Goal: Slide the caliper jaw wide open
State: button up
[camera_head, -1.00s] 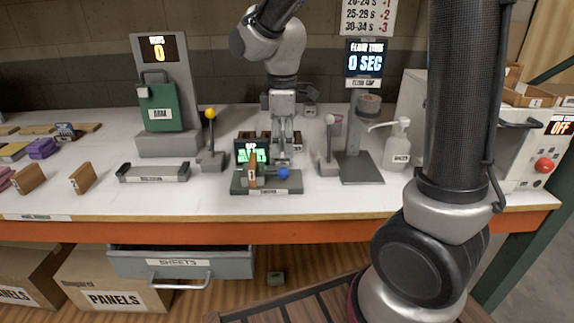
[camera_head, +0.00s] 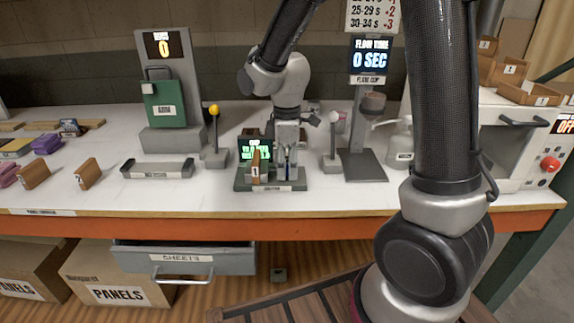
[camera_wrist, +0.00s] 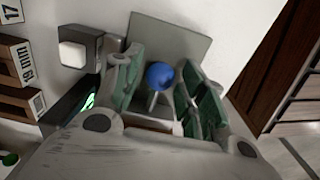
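The caliper is a grey base (camera_head: 243,186) near the front of the bench, with a green-lit display (camera_head: 255,150) at its back. An orange-brown block marked 1 (camera_head: 256,168) stands upright on it. My gripper (camera_head: 287,168) is lowered over the right part of the base and mostly hides the blue knob there. In the wrist view, the round blue knob (camera_wrist: 159,75) on its thin stem sits between the two green-padded fingers of my gripper (camera_wrist: 160,92). The fingers are apart, with a visible gap on each side of the knob.
A yellow-topped lever (camera_head: 214,125) stands left of the caliper, and a white-topped lever (camera_head: 333,135) and flow cup stand (camera_head: 363,160) stand close on the right. A grey tray (camera_head: 158,170) lies further left. The bench front edge is near.

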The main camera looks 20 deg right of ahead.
aim_at(302, 175)
grip_shut()
jog(key=shift+s+d, duration=0.3)
jog(key=shift+d, duration=0.65)
jog(key=shift+s+d, duration=0.3)
jog(key=shift+d, duration=0.6)
jog(key=shift+o, duration=2.1)
grip_release()
jog(key=shift+d, duration=0.1)
notch_tip(302, 175, up, 12)
